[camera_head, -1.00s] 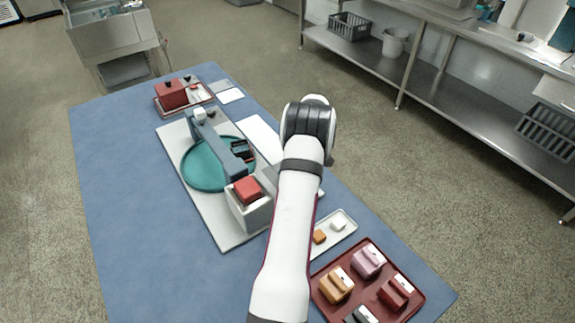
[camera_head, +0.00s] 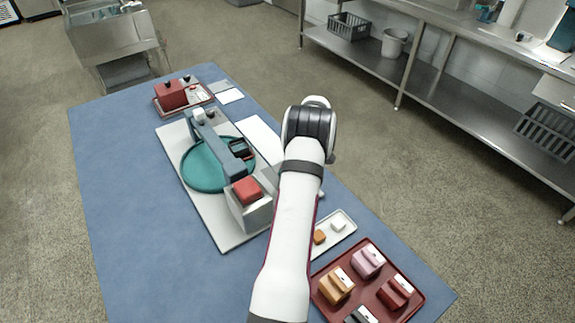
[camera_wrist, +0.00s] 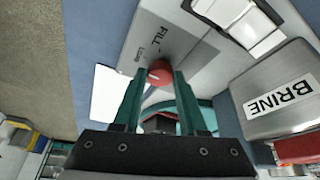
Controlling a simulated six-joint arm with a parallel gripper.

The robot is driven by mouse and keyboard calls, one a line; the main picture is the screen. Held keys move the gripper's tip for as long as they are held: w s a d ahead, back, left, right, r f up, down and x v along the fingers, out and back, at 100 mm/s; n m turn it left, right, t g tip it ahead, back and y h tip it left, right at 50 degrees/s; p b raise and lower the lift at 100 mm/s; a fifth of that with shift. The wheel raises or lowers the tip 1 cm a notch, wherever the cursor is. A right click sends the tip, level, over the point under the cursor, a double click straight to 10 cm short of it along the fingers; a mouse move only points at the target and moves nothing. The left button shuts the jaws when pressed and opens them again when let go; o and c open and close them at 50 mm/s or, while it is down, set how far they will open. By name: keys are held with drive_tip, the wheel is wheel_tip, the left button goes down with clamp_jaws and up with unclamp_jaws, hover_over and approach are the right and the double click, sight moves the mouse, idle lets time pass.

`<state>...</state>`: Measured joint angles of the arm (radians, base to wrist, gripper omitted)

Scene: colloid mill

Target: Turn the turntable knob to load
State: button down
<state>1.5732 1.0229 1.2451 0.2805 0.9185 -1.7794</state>
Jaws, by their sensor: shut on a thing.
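The red round turntable knob (camera_wrist: 160,72) shows in the wrist view on a light grey panel (camera_wrist: 150,32) with the words FILL and LOAD beside it. My gripper (camera_wrist: 158,77) has its two teal fingers on either side of the knob, shut on it. Which word the knob points at is not clear. In the head view, the teal round turntable (camera_head: 200,175) lies on a pale base plate (camera_head: 222,228), with a grey-blue beam across it. My arm hides the knob and gripper there.
A metal box marked BRINE (camera_wrist: 281,90) stands close on the right in the wrist view. In the head view, a grey box with a red top (camera_head: 247,189) stands by the turntable. A dark red tray (camera_head: 412,306) holds several blocks. The mat's left side is clear.

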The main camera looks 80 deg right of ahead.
idle(0.6)
drive_tip(key=shift+c, duration=2.3)
unclamp_jaws()
drive_tip(key=v, duration=1.5)
drive_tip(key=shift+r, duration=0.4)
